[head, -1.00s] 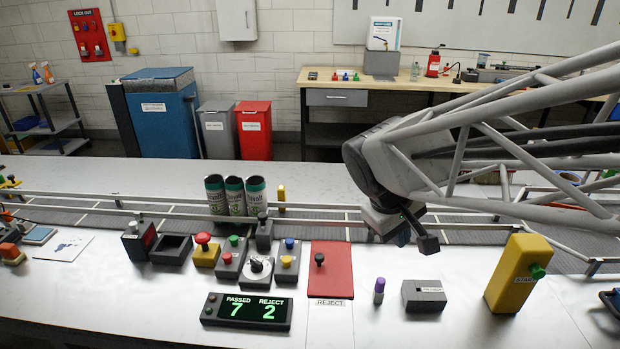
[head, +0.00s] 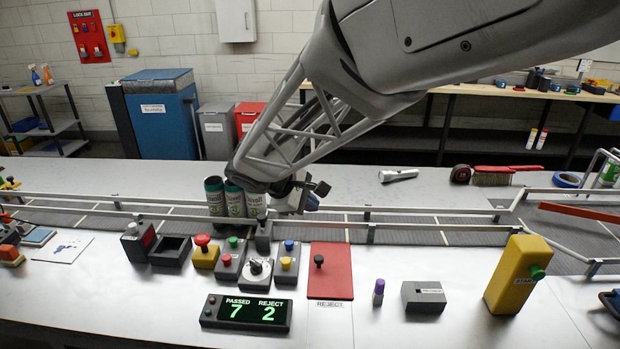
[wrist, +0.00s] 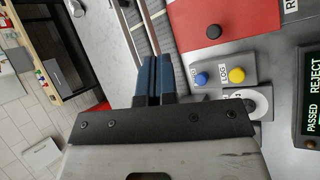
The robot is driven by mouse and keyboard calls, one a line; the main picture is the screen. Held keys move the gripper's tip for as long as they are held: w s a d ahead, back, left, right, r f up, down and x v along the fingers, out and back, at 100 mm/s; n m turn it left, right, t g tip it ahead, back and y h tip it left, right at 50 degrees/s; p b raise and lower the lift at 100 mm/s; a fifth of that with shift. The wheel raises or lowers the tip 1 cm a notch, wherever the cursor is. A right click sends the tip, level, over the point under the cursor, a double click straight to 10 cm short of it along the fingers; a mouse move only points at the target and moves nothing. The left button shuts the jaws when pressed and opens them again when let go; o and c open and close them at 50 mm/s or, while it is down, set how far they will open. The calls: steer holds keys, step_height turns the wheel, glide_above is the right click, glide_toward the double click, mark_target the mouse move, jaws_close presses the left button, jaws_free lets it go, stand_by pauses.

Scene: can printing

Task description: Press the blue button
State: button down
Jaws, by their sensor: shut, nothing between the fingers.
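The blue button (head: 289,245) sits on a small grey box (head: 285,273), above a yellow button (head: 286,262). In the wrist view the blue button (wrist: 201,79) shows beside the yellow button (wrist: 237,75), with a label reading LOG between them. My gripper (head: 312,195) is over the conveyor, behind and above the button box, apart from it. In the wrist view its two blue fingers (wrist: 155,60) are together with nothing between them, to the left of the blue button.
Several cans (head: 215,197) stand on the conveyor just left of my gripper. A red pad (head: 331,275) with a black knob lies right of the box. A dial box (head: 259,273) and a red-and-green button box (head: 232,258) stand to its left. The counter display (head: 247,312) is in front.

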steer(key=n+t, duration=0.1)
steer(key=n, duration=0.1)
glide_above(289, 243)
steer(key=shift+f, duration=0.8)
steer(key=shift+f, duration=0.2)
steer(key=shift+f, duration=4.2)
steer(key=shift+f, duration=1.3)
steer(key=shift+r, duration=1.25)
